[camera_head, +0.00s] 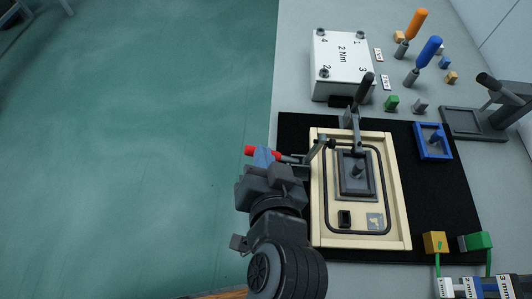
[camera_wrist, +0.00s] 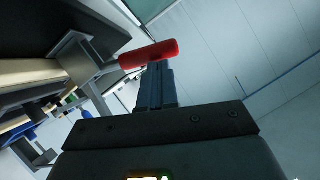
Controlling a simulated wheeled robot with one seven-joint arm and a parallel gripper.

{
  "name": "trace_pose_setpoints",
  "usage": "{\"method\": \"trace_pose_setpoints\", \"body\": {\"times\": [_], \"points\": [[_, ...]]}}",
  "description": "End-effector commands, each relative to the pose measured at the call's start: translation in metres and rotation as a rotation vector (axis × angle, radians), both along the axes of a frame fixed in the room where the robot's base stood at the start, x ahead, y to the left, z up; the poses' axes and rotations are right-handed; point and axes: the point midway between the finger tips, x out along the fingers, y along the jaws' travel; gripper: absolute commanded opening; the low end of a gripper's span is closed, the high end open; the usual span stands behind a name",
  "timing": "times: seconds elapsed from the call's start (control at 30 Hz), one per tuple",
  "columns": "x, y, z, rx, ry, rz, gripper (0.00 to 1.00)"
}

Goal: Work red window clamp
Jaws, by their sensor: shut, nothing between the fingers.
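The red clamp handle (camera_head: 250,151) juts out to the left of the beige panel frame (camera_head: 403,222) in the head view. Its grey metal lever (camera_head: 313,153) runs to the frame's upper left edge. In the wrist view the red handle (camera_wrist: 148,54) lies across the tips of my gripper (camera_wrist: 155,85). My gripper (camera_head: 264,157) is shut and empty, with its blue-grey fingers at the handle; I cannot tell whether they touch it. A second clamp with a black handle (camera_head: 363,91) stands at the frame's top edge. A grey window plate (camera_head: 356,178) sits inside the frame.
The frame lies on a black mat (camera_head: 437,199) on a grey table. A white box (camera_head: 342,57) marked 2 Nm stands behind it. Orange (camera_head: 415,23) and blue (camera_head: 429,51) handled tools stand back right. A blue tray (camera_head: 431,142) is right. Left is open green floor.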

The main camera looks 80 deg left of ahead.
Motion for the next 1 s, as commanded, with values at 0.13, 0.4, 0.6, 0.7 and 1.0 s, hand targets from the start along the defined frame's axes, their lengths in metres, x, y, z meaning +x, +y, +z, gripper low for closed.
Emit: {"method": "trace_pose_setpoints", "body": {"times": [0.13, 0.4, 0.6, 0.7, 1.0], "points": [[-0.001, 0.000, -0.002, -0.001, 0.001, 0.000, 0.00], [-0.002, 0.000, -0.002, -0.003, 0.003, 0.002, 0.00], [-0.002, -0.001, -0.002, -0.004, 0.004, 0.002, 0.00], [-0.002, -0.008, 0.001, -0.002, 0.005, 0.000, 0.00], [-0.004, -0.052, 0.020, 0.000, 0.002, -0.002, 0.00]]}}
